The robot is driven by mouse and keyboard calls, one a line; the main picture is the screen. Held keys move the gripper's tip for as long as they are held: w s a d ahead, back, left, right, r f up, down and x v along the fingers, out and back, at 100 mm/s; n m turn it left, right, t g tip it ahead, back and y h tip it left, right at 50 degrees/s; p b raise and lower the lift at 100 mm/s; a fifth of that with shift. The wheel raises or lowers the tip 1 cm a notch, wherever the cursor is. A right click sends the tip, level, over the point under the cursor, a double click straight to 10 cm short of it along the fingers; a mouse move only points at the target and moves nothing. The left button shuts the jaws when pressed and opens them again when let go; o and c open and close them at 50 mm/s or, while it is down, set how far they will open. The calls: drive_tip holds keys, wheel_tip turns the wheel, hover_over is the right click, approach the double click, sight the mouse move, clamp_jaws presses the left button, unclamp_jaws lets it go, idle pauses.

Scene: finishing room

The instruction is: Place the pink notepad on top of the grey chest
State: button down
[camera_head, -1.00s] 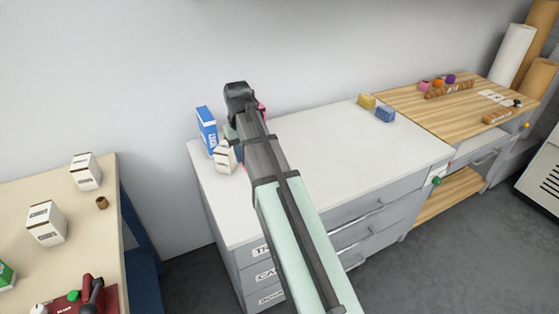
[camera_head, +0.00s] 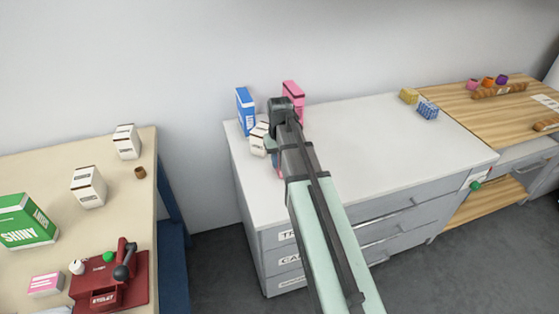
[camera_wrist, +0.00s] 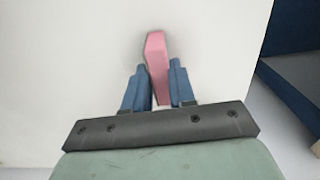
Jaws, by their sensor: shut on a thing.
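The pink notepad (camera_wrist: 157,65) is between the two blue fingers of my gripper (camera_wrist: 160,88) in the wrist view. The fingers are shut on it, and its far end sticks out past them. In the head view only a sliver of pink (camera_head: 279,172) shows beside my arm, and the fingertips are hidden. The grey chest (camera_head: 390,165) has a pale top and drawers in front. My gripper is over the left part of that top. I cannot tell whether the notepad touches the surface.
A blue box (camera_head: 245,110), a pink box (camera_head: 293,97) and a white carton (camera_head: 258,139) stand at the chest's back left, close to my arm. Yellow (camera_head: 409,95) and blue (camera_head: 428,108) blocks lie at its right end. The chest's middle is clear.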

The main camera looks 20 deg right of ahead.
drive_tip(key=shift+f, duration=0.15)
drive_tip(key=c, duration=0.9)
unclamp_jaws()
drive_tip(key=shift+c, duration=0.2)
wheel_tip(320, 180, up, 12)
